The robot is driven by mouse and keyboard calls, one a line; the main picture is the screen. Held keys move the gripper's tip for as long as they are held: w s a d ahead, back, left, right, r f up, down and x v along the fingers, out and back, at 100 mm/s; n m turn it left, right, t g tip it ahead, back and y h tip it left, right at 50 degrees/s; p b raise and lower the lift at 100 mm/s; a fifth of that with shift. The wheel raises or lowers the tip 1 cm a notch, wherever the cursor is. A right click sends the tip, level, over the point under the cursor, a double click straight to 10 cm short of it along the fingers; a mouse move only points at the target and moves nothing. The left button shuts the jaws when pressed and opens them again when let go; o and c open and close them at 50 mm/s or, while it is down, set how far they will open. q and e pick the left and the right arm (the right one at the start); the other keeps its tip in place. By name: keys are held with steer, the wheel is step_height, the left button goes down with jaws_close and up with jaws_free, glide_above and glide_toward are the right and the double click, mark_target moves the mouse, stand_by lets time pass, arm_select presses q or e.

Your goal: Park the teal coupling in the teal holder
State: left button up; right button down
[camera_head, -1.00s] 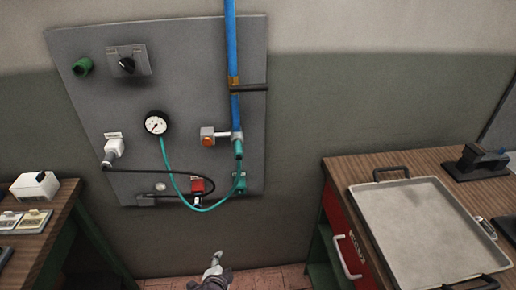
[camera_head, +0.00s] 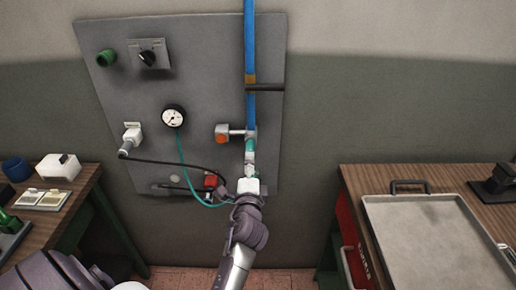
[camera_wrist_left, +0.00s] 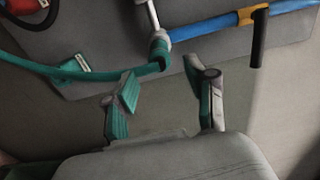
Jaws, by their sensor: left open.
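The teal coupling (camera_head: 250,146) sits on the valve outlet below the blue pipe on the wall panel. It also shows in the left wrist view (camera_wrist_left: 160,52), with the teal hose (camera_wrist_left: 110,72) running from it. The teal holder (camera_wrist_left: 76,65) is on the panel below the coupling; in the head view my gripper hides it. My left gripper (camera_head: 249,170) is open just below the coupling. In the left wrist view its two fingers (camera_wrist_left: 165,76) stand apart, short of the coupling, with nothing between them. My right gripper is not in view.
The panel (camera_head: 205,95) also carries a gauge (camera_head: 173,117), an orange-ended valve handle (camera_head: 222,134), a black cable (camera_head: 170,160) and a red part (camera_head: 211,181). A bench with a tray (camera_head: 435,245) stands right. A table with a white box (camera_head: 57,167) stands left.

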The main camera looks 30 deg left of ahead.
mark_target(251, 148)
arm_select(q)
steer(key=shift+w+a, duration=0.1)
steer(key=shift+b+x, duration=0.35)
steer(key=shift+x, duration=4.05)
jaws_close()
steer(key=v, duration=0.6)
steer(key=shift+p, duration=0.4)
